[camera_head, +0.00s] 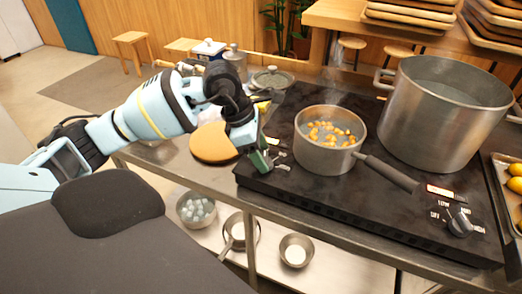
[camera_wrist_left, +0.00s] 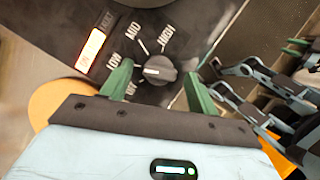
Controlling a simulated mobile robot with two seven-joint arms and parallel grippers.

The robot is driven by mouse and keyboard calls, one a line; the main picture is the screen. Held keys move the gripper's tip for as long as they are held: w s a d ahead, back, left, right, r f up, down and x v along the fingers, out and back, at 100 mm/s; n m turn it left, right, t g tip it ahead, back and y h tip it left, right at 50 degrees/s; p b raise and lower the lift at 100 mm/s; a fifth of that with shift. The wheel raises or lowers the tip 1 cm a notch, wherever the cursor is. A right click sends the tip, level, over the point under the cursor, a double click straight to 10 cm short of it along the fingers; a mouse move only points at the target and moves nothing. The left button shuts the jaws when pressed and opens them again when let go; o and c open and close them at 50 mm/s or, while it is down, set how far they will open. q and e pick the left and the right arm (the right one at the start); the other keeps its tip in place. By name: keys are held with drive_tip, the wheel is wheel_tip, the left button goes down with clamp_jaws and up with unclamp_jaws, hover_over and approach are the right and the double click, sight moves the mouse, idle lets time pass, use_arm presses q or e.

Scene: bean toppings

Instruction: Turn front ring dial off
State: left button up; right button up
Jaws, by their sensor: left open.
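A dark round dial (camera_wrist_left: 160,70) with a pale pointer mark sits on the black cooktop, ringed by OFF, LOW, MID and HIGH labels. The mark faces roughly left in the left wrist view; its exact setting is hard to tell. My left gripper (camera_head: 264,160) is at the cooktop's front left corner. Its two green fingers are open, one on each side of this dial, with no clear contact visible. In the head view the gripper mostly hides the dial. An orange indicator (camera_wrist_left: 92,48) is lit beside it. A second dial (camera_head: 459,222) is at the cooktop's right.
A small pot (camera_head: 327,158) with beans in liquid stands on the cooktop, its dark handle (camera_head: 390,174) pointing right. A large steel pot (camera_head: 440,125) stands behind it. A round orange-brown board (camera_head: 212,144) lies left of the cooktop. Bowls (camera_head: 296,250) sit on the lower shelf.

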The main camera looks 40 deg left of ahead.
use_arm(q)
drive_tip(key=shift+f, duration=0.1)
drive_tip(key=c, duration=1)
use_arm(e)
drive_tip(key=shift+w, duration=0.1)
